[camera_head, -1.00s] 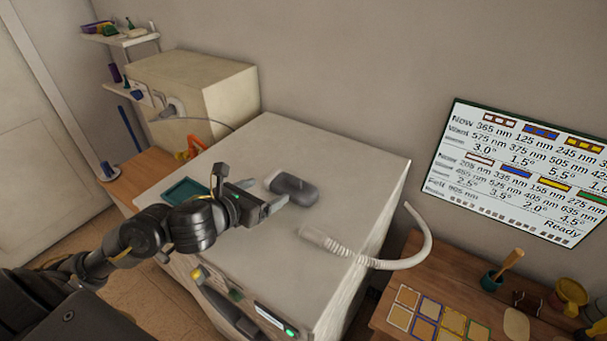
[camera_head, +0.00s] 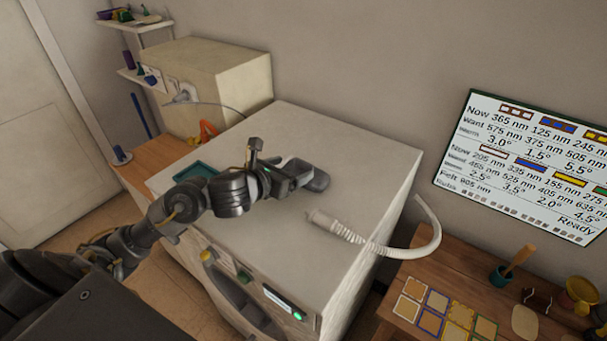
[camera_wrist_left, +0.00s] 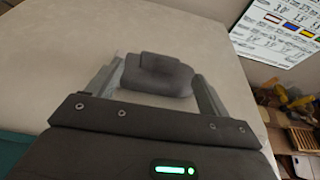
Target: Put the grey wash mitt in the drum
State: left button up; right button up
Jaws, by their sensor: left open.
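The grey wash mitt (camera_head: 315,177) lies on top of the large pale machine (camera_head: 352,150). In the left wrist view the mitt (camera_wrist_left: 158,74) sits between the two spread fingers of my left gripper (camera_wrist_left: 158,82), near their tips. The left gripper (camera_head: 300,178) is open, low over the machine top; I cannot tell whether the fingers touch the mitt. In the head view the gripper covers part of the mitt. The drum's inside is not visible; the machine's front shows a dark curved part (camera_head: 240,300) and a lit panel (camera_head: 290,302). My right gripper is out of view.
A ribbed pale hose (camera_head: 345,233) lies on the machine top to the right. A teal tray (camera_head: 194,172) is at its left edge. A beige box (camera_head: 215,80) stands behind left. A wooden table (camera_head: 470,270) with colored tiles is at right. The front of the top is clear.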

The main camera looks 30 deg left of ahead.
aim_at(302, 163)
pick_arm(q)
jog(key=x, duration=0.4)
jog(key=shift+w, duration=0.1)
jog(key=c, duration=1.2)
jog(key=shift+o, duration=0.2)
